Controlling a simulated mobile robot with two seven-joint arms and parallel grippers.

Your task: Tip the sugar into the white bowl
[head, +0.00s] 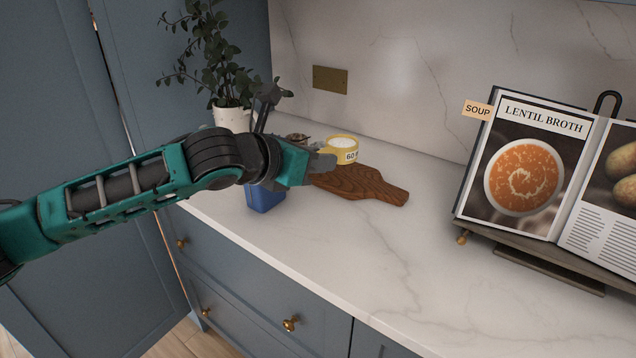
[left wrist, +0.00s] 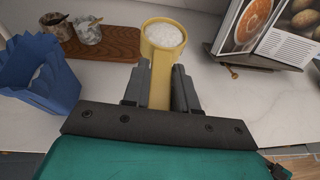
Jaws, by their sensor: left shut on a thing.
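A yellow measuring scoop (head: 352,155) with a dark "60" mark is full of white grains, likely the sugar. In the left wrist view its round cup (left wrist: 146,48) points away from me, level and heaped with the white sugar (left wrist: 163,35). My left gripper (head: 322,164) is shut on the scoop's handle; in the left wrist view its fingers (left wrist: 160,88) stand on either side of it. I cannot tell how high the scoop is above the counter. I see no white bowl in either view. My right gripper is not in view.
A wooden board (head: 365,186) lies beside the scoop, with two small jars (left wrist: 88,32) on it in the left wrist view. A blue paper bag (left wrist: 35,75) stands left. A potted plant (head: 232,118) stands behind my arm; a cookbook (head: 520,165) stands right. The front counter is clear.

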